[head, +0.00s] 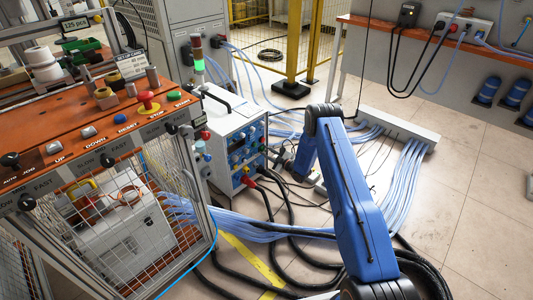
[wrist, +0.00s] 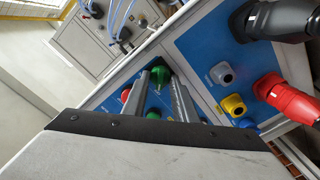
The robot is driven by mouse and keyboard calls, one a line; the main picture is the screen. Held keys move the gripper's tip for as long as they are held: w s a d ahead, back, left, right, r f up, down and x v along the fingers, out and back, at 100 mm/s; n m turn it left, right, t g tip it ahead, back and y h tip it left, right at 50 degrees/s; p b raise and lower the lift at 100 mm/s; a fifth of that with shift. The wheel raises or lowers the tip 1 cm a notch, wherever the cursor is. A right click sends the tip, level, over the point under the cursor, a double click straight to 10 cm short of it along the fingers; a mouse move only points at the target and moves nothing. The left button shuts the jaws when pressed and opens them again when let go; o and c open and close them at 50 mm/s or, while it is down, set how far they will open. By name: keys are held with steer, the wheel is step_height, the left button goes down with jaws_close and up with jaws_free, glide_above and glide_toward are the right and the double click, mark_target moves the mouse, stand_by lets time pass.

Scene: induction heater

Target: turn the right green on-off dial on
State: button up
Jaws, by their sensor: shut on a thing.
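A green dial (wrist: 160,78) sits on the blue front panel of the heater box, between the two fingers of my gripper (wrist: 163,90) in the wrist view. My gripper is shut on this dial. The fingers partly cover it, so I cannot read its setting. In the head view, the heater box (head: 222,128) stands on the floor left of my blue arm. My gripper (head: 272,160) reaches its blue panel from the right there, and the held dial is too small to make out.
A red knob (wrist: 126,95) is close beside the left finger. A grey socket (wrist: 222,73), a yellow socket (wrist: 234,105), a red plug (wrist: 285,98) and a black plug (wrist: 278,20) are to the right. Black cables (head: 285,215) lie on the floor below the box.

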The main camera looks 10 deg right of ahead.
steer(key=m, duration=1.3)
steer(key=shift+d+m, duration=0.1)
steer(key=shift+m, duration=0.2)
steer(key=shift+f+m, duration=0.1)
steer(key=shift+m, duration=1.7)
steer(key=o, duration=1)
steer(key=shift+d, duration=0.15)
steer(key=v, duration=1.7)
steer(key=shift+s, duration=0.1)
